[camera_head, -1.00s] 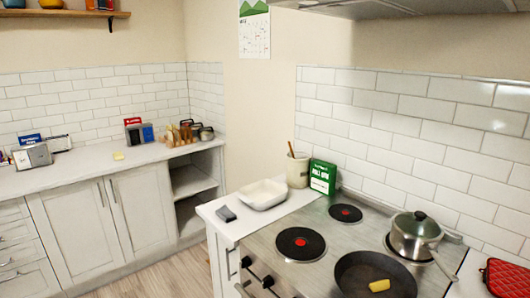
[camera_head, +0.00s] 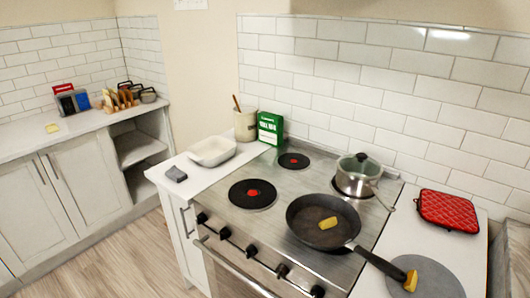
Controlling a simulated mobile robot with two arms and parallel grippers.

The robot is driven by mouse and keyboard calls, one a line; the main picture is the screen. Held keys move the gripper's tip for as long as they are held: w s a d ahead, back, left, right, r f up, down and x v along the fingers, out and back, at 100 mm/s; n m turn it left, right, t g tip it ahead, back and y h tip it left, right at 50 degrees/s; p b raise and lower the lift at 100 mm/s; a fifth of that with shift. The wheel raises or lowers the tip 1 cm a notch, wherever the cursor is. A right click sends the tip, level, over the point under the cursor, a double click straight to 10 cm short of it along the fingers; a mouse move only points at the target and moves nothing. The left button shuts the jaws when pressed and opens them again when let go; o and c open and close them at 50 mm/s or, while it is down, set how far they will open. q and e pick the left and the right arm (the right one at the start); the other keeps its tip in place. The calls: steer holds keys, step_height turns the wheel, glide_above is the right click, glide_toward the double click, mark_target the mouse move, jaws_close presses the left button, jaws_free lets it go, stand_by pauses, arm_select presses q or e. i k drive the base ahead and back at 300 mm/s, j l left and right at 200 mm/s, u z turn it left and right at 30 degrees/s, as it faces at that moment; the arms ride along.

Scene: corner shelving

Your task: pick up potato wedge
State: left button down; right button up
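A yellow wedge-like piece (camera_head: 328,223) lies in the dark frying pan (camera_head: 305,230) on the front right of the stove. A second yellow piece (camera_head: 411,281) lies on a grey round board (camera_head: 436,280) on the right counter, close to the end of the pan's handle. A third, pale yellow piece (camera_head: 52,128) lies on the far left counter. They are too small to tell for certain which are potato wedges. Neither of my grippers shows in this view.
A lidded steel pot (camera_head: 357,175) stands behind the pan on the stove (camera_head: 270,222). A red quilted mitt or pad (camera_head: 447,210) lies on the right counter. A white dish (camera_head: 212,151), a grey block (camera_head: 176,174) and a green box (camera_head: 270,128) stand left of the stove. The floor (camera_head: 130,262) in front is clear.

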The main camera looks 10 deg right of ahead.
mark_target(410, 285)
steer(key=z, duration=1.55)
